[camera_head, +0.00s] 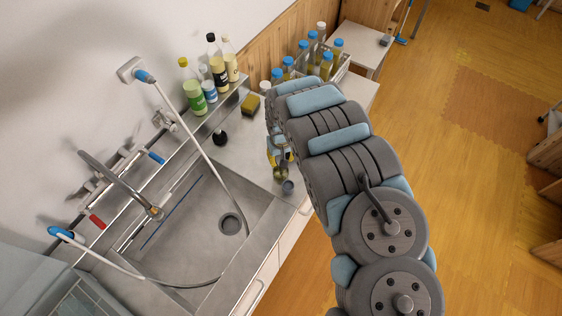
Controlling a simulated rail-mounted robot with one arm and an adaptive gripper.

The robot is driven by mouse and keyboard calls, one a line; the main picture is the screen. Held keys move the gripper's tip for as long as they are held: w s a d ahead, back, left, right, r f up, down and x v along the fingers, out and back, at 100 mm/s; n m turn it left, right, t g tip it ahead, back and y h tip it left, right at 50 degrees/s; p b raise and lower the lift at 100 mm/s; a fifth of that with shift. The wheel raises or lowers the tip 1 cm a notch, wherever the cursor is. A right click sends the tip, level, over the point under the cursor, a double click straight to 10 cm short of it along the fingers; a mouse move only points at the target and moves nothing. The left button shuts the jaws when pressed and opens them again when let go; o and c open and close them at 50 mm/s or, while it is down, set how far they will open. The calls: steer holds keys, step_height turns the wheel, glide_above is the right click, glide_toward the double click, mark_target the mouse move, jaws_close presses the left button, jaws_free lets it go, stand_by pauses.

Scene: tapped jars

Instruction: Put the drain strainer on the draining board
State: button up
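The steel draining board (243,150) lies to the upper right of the sink basin (195,235). My gripper (281,172) reaches down over the board's right part, near its front edge. A small round grey-blue thing (288,187) shows just below the fingertips; it may be the drain strainer, but it is too small to be sure. I cannot tell whether it is held or rests on the board. A round drain with a dark middle (230,224) is in the basin floor. The finger opening is too small to judge.
A yellow-green sponge (250,104) and a dark round object (220,137) are on the board. Several bottles (216,66) stand on the back ledge. A crate of bottles (341,70) is beyond. A tap (125,185) and a white hose (190,130) cross the basin side.

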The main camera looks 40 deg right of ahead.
step_height(320, 180, up, 8)
steer(key=p, duration=0.1)
stand_by(0.4)
steer(key=shift+f, duration=0.1)
stand_by(0.4)
